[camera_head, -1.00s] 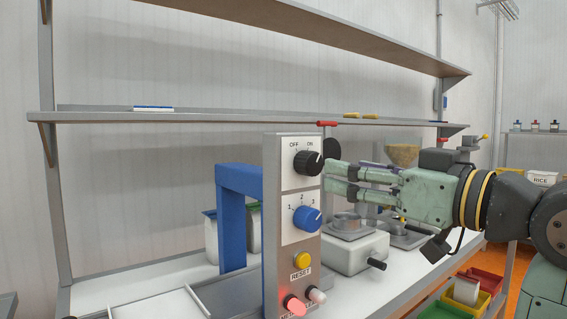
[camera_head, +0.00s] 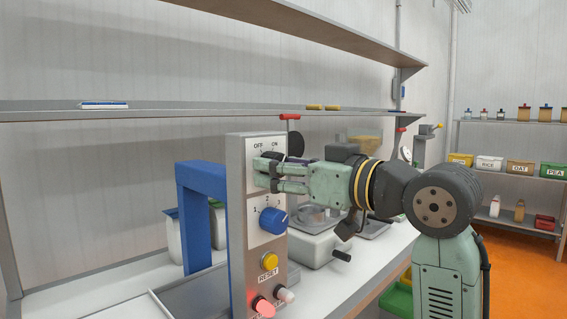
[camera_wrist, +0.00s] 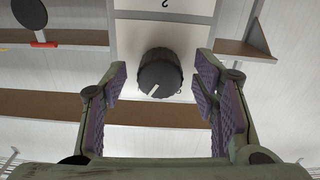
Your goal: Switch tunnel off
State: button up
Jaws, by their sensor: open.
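The control panel (camera_head: 238,230) stands upright at the front of a blue arch (camera_head: 205,175), with OFF and ON printed at its top. Its black OFF/ON knob (camera_wrist: 160,73) shows whole in the wrist view, its white pointer line slanting to the lower left. The upside-down digit above it suggests that view is inverted, which puts the pointer toward ON. In the head view my fingers mostly cover the knob. My gripper (camera_head: 264,172) is open at the panel's face. In the wrist view its fingers stand on either side of the knob, with gaps.
Below on the panel are a blue 1-2-3 knob (camera_head: 272,220), a yellow reset button (camera_head: 268,261), a glowing red light (camera_head: 263,307) and a pale one (camera_head: 284,295). A scale-like white device (camera_head: 315,248) stands behind, under my arm. A long shelf (camera_head: 200,112) runs along the wall.

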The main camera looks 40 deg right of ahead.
jog(key=shift+w, duration=0.1)
jog(key=shift+c, duration=0.4)
jog(key=c, duration=1.1)
